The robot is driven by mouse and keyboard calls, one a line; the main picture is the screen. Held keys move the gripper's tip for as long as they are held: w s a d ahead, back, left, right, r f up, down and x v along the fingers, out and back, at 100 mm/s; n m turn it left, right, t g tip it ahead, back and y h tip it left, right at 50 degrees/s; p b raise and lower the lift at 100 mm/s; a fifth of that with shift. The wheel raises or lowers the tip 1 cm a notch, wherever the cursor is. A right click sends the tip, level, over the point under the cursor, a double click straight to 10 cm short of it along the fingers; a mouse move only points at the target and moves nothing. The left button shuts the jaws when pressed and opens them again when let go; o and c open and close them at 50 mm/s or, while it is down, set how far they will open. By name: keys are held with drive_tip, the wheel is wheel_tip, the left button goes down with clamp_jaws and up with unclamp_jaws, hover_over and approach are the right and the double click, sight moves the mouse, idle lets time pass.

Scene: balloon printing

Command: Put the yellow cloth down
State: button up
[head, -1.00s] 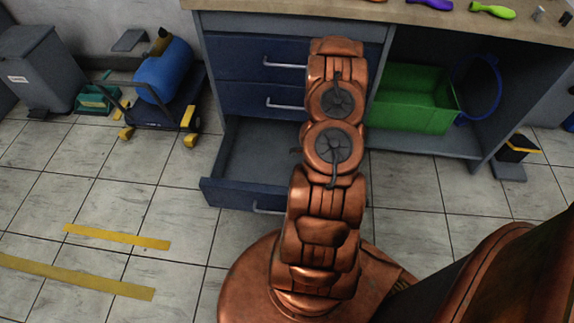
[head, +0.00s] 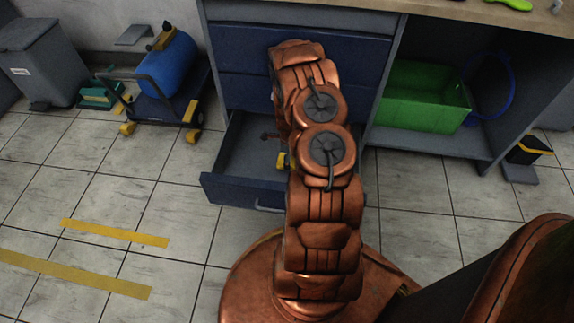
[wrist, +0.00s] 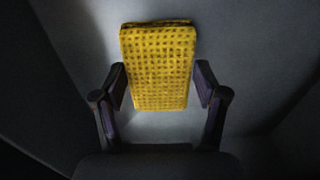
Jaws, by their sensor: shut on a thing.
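The yellow cloth (wrist: 157,55) is a folded block with a dimpled, waffle-like surface. In the wrist view it stands out between the two fingers of my gripper (wrist: 160,82), which is shut on it. Grey surfaces lie behind and around it; whether the cloth touches them I cannot tell. In the head view a small yellow bit, likely the cloth (head: 282,160), shows beside my arm over the open bottom drawer (head: 240,190). Most of my gripper is hidden behind my arm there.
The blue drawers (head: 250,92) above the open one are shut. A green crate (head: 420,98) and a blue hoop (head: 490,90) are on the shelf to the right. A blue tank on a cart (head: 165,75) and a grey bin (head: 38,60) stand left. The floor in front is clear.

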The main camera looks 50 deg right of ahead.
drive_tip(key=shift+w+a+f, duration=0.15)
drive_tip(key=shift+w+f, duration=0.05)
drive_tip(key=shift+w, duration=0.1)
drive_tip(key=shift+f+b, duration=0.65)
drive_tip(key=shift+f, duration=1)
drive_tip(key=shift+f, duration=0.1)
drive_tip(key=o, duration=1)
drive_tip(key=shift+o, duration=0.2)
